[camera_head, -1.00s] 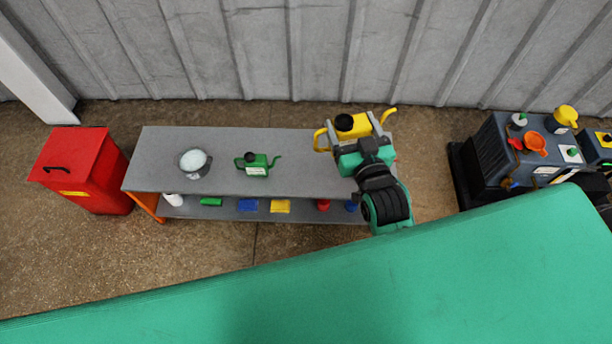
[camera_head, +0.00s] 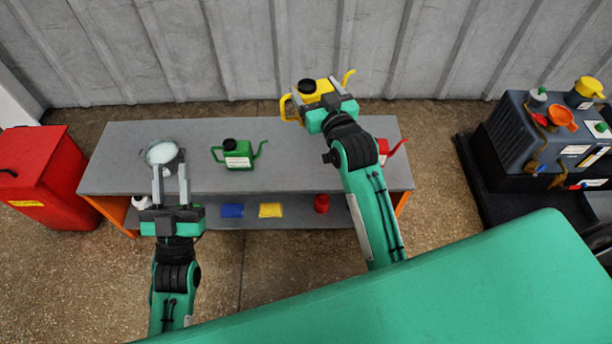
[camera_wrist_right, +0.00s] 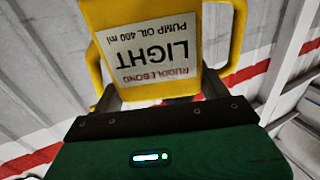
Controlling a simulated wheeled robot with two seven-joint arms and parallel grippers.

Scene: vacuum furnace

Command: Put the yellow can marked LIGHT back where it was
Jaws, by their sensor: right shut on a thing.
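The yellow can marked LIGHT (camera_head: 316,91) has a black cap, a handle and a spout. In the right wrist view its white label (camera_wrist_right: 160,50) reads LIGHT upside down. My right gripper (camera_head: 326,104) is shut on the can and holds it over the back of the grey bench (camera_head: 285,178), right of the middle. My left gripper (camera_head: 171,185) is open and empty, fingers pointing at the bench's left part, near a round bowl with pale contents (camera_head: 163,153).
A green can (camera_head: 237,155) stands mid-bench. A red can (camera_head: 385,150) stands at the right, partly behind my right arm. Coloured items lie on the lower shelf. A red bin (camera_head: 40,170) stands left, a dark machine (camera_head: 535,135) right. Bare bench shows between green can and right arm.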

